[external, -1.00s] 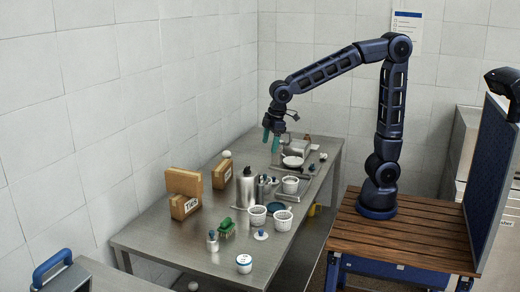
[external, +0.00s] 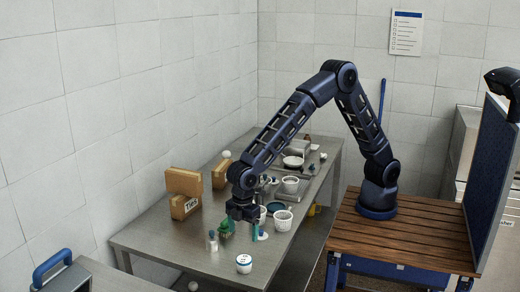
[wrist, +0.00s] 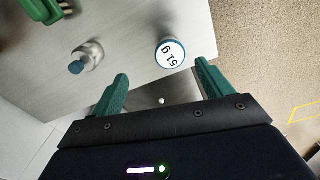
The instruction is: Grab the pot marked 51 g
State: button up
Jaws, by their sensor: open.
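The pot marked 51 g (wrist: 171,54) stands upright on the metal table, with a white lid, a blue rim and black lettering. In the external view this pot (external: 244,264) is near the table's front edge. My gripper (wrist: 160,88) is open and empty, with green fingers. In the wrist view the pot lies beyond the fingertips, nearer the right finger. In the external view my gripper (external: 241,230) hangs above and behind the pot, apart from it.
Boxes (external: 184,205) stand along the wall. The table (external: 165,246) is bare at front left.

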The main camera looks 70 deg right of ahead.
aim_at(244, 259)
jog(key=shift+s+a+f, duration=0.5)
jog(key=shift+a+f, duration=0.3)
jog(key=shift+a, duration=0.05)
jog(key=shift+f, duration=0.25)
notch_tip(244, 259, down, 5)
jog(key=shift+r, duration=0.1)
jog(key=shift+a+f, duration=0.15)
jog(key=shift+f, duration=1.2)
jog(key=shift+a+f, duration=0.1)
jog(key=shift+f, duration=1.25)
jog(key=c, duration=1.1)
